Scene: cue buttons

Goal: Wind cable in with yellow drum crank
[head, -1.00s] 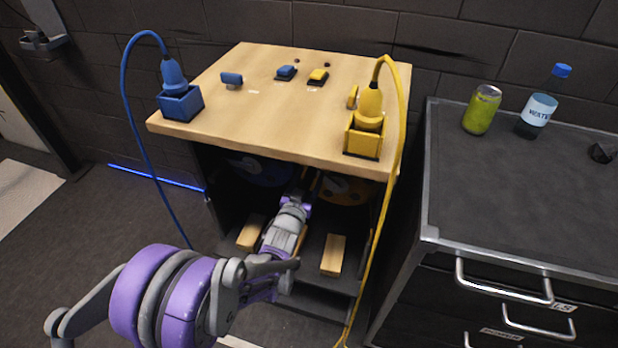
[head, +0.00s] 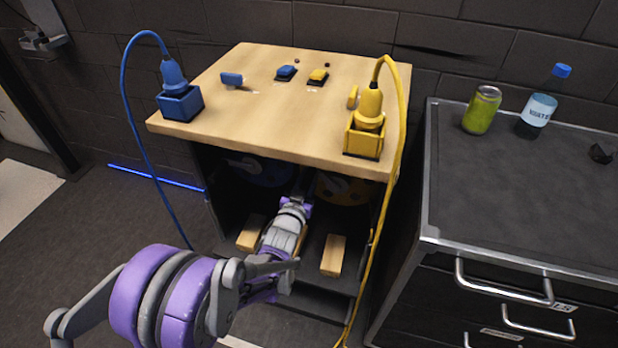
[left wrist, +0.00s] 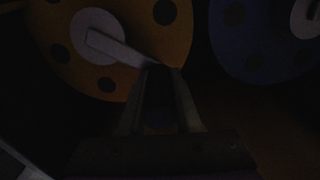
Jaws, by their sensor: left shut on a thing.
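The yellow drum (head: 345,188) sits in the dark space under the wooden top, right of the blue drum (head: 265,172). In the left wrist view the yellow drum (left wrist: 125,55) has dark holes, a pale hub and a pale crank arm (left wrist: 118,47). My left gripper (left wrist: 163,72) is shut at the outer end of this crank; its fingers hide the handle. In the head view my left gripper (head: 304,180) reaches under the top, its tips hard to see. The yellow cable (head: 387,200) rises from the yellow plug (head: 369,103) and hangs down the right side. My right gripper is out of view.
The blue drum (left wrist: 265,38) is close beside my gripper. A dark drawer unit (head: 520,200) with a can and bottle is at the right.

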